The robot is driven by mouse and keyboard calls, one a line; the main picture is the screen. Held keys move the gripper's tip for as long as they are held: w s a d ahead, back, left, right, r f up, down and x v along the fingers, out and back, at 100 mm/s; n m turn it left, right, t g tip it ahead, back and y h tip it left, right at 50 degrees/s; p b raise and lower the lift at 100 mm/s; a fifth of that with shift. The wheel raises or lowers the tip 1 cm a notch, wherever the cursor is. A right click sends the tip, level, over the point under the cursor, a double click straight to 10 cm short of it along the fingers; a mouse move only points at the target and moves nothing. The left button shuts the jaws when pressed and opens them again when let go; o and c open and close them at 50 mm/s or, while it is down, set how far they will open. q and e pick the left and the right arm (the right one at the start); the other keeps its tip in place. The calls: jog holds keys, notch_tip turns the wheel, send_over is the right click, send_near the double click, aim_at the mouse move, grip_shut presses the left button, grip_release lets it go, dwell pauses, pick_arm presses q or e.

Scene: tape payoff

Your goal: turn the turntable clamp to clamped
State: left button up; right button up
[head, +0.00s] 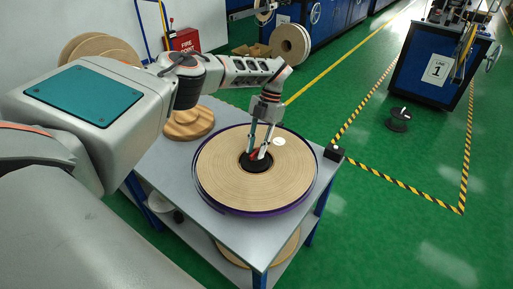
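The turntable (202,188) sits on a grey table and carries a large flat tan tape roll (225,190). A dark round hub (252,166) stands in the roll's centre. The turntable clamp shows as a small red piece (257,154) on top of the hub. My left gripper (258,156) points down over the hub, with one finger on each side of the red piece. I cannot tell whether the fingers press on it. The clamp's setting is too small and covered to read. My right gripper is not in view.
A small black box (334,153) sits at the table's right corner. The table's front corner (262,255) is bare. Green floor with yellow-black tape lies to the right.

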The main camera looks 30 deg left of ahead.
pick_arm(q)
jog(key=v, duration=0.7)
jog(key=shift+r, duration=0.25)
dwell(0.5)
